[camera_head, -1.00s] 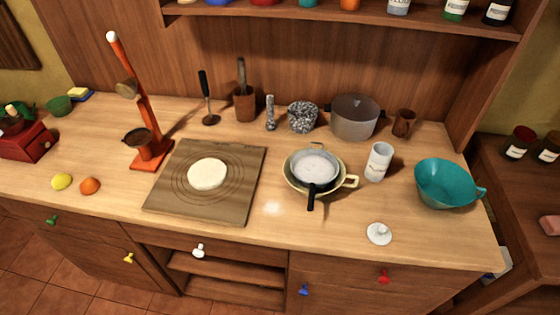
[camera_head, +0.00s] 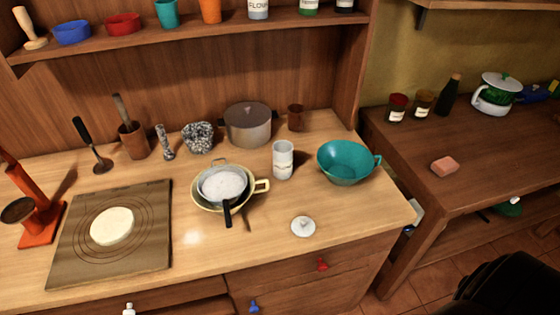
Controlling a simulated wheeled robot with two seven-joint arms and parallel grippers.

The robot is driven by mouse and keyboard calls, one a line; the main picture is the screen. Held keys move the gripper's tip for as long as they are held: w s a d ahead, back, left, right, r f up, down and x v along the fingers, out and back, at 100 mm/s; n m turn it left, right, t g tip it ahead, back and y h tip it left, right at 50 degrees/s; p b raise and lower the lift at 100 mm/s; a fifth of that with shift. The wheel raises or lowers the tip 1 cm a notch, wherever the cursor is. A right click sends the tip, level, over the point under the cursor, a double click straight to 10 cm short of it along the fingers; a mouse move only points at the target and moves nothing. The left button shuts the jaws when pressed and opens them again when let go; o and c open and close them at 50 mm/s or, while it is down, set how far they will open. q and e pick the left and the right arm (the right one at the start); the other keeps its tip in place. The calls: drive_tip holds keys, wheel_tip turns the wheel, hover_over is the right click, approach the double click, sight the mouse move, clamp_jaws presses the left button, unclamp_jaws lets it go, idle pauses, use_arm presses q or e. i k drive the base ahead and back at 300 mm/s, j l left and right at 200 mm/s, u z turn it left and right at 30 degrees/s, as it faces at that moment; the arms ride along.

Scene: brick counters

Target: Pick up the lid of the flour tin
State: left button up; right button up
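A small round white lid with a knob (camera_head: 303,226) lies on the wooden counter near its front edge. A white cylindrical tin (camera_head: 283,160) stands upright on the counter behind the lid, apart from it. A container whose partly cut-off label reads like "FLOUR" (camera_head: 258,9) stands on the shelf above; its top is out of view. No gripper fingers show. A dark rounded shape at the bottom right corner looks like part of my own arm.
Left of the lid, a pan (camera_head: 222,184) rests in a cream pan with its handle toward the front. A teal bowl (camera_head: 346,162) is right of the tin. A board with dough (camera_head: 72,250) is at left. The counter around the lid is clear.

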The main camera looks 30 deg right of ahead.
sight(303, 226)
drive_tip(key=l+z, duration=0.15)
drive_tip(key=z, duration=0.3)
drive_tip(key=i+l+z, duration=0.1)
drive_tip(key=z, duration=0.35)
